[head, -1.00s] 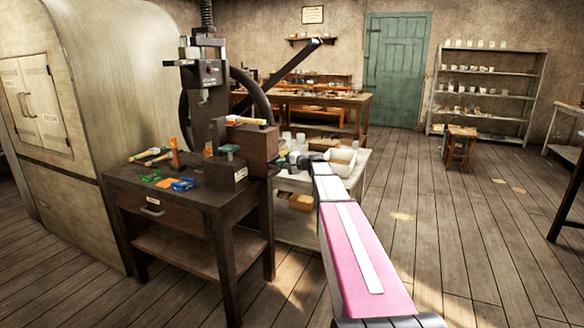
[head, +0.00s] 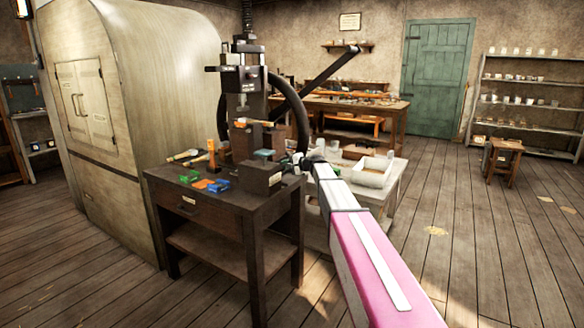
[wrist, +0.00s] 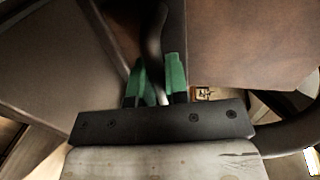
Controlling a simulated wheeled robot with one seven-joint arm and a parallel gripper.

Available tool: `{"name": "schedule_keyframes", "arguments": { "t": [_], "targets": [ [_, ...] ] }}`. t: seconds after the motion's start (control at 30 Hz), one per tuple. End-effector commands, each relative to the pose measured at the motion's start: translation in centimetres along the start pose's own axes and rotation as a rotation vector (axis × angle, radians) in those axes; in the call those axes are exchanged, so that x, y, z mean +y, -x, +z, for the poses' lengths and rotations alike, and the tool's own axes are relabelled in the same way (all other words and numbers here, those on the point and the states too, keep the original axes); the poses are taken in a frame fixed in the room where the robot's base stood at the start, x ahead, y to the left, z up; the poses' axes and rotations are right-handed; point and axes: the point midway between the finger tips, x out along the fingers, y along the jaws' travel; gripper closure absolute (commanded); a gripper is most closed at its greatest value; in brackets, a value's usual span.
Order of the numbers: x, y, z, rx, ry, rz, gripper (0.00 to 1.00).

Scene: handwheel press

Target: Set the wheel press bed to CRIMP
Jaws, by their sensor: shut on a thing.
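The wheel press stands on a dark wooden table, with its black head (head: 240,80) and threaded screw (head: 249,22) above a dark block. The large dark handwheel (head: 299,110) is on its right side, and its rim curves down toward my gripper. In the wrist view, my gripper (wrist: 155,72) has green fingers on either side of a dark curved rod, the wheel rim (wrist: 154,35), and is shut on it. In the head view the fingers are too small to make out at the arm's end. No CRIMP mark is readable.
The press table (head: 225,205) holds several small tools and green, orange and blue pieces. A long dark bar (head: 318,78) slants up right behind the wheel. A pale side table with a white tray (head: 368,172) is right of my arm. Open floor lies further right.

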Motion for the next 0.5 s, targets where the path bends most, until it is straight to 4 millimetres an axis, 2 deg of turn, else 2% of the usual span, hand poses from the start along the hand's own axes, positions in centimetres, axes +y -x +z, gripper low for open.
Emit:
{"name": "schedule_keyframes", "arguments": {
  "t": [0.13,0.5],
  "targets": [
    [-0.12,-0.76,-0.05,0.000,0.000,0.001,1.00],
    [-0.24,-1.16,-0.06,0.001,0.000,0.000,1.00]
  ]
}}
